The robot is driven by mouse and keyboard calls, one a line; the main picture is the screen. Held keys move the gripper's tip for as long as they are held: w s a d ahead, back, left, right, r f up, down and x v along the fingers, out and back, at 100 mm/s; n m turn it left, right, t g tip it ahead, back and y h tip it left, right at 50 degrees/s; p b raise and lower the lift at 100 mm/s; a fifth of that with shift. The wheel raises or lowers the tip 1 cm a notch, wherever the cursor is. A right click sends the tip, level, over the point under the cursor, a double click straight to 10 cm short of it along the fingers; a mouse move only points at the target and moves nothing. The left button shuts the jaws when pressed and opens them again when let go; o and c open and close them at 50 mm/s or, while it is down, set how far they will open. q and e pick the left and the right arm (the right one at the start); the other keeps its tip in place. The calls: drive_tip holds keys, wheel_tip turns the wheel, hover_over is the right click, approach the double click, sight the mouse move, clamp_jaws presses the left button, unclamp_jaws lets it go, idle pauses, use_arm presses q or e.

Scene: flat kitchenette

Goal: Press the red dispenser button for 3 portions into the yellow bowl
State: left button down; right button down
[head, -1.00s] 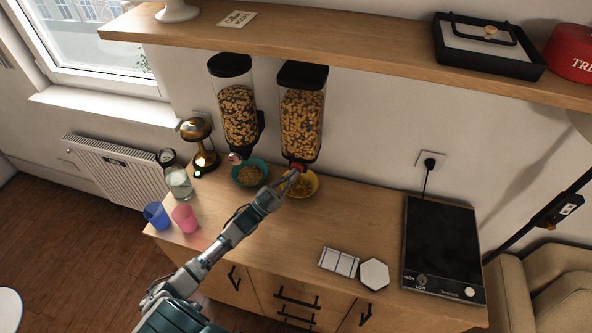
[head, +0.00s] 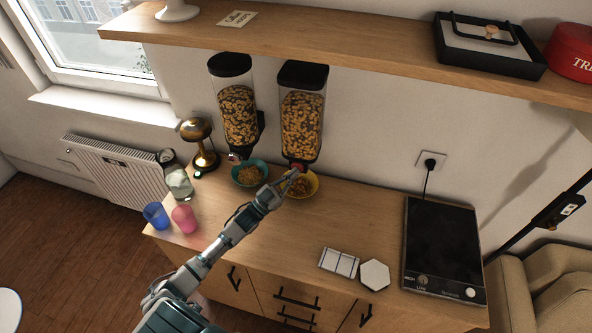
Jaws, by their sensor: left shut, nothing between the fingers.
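Two cereal dispensers hang on the wall under the shelf. The right dispenser (head: 302,125) has a red button (head: 298,168) at its lower front. The yellow bowl (head: 313,186) stands under it with some cereal inside. My left gripper (head: 294,174) is shut and empty, its tips at the red button; I cannot tell whether they touch it. The gripper covers part of the bowl. The left dispenser (head: 238,115) stands above a teal bowl (head: 264,165) that also holds cereal. My right gripper is not in view.
A glass jar (head: 177,182), a blue cup (head: 156,215), a pink cup (head: 185,219) and a brass lamp (head: 198,132) stand on the left of the counter. White tiles (head: 374,274) and a black hotplate (head: 443,245) lie on the right. The counter's middle is clear.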

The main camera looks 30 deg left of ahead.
use_arm(q)
drive_tip(key=shift+s, duration=0.1)
drive_tip(key=shift+s+d+p, duration=0.25)
drive_tip(key=shift+s+p, duration=0.45)
drive_tip(key=shift+s, duration=0.2)
drive_tip(key=s+p, duration=0.1)
drive_tip(key=s, duration=0.1)
drive_tip(key=s+d+p, duration=0.1)
drive_tip(key=s+p, duration=0.1)
drive_tip(key=s, duration=0.1)
drive_tip(key=shift+d, duration=0.1)
idle(0.6)
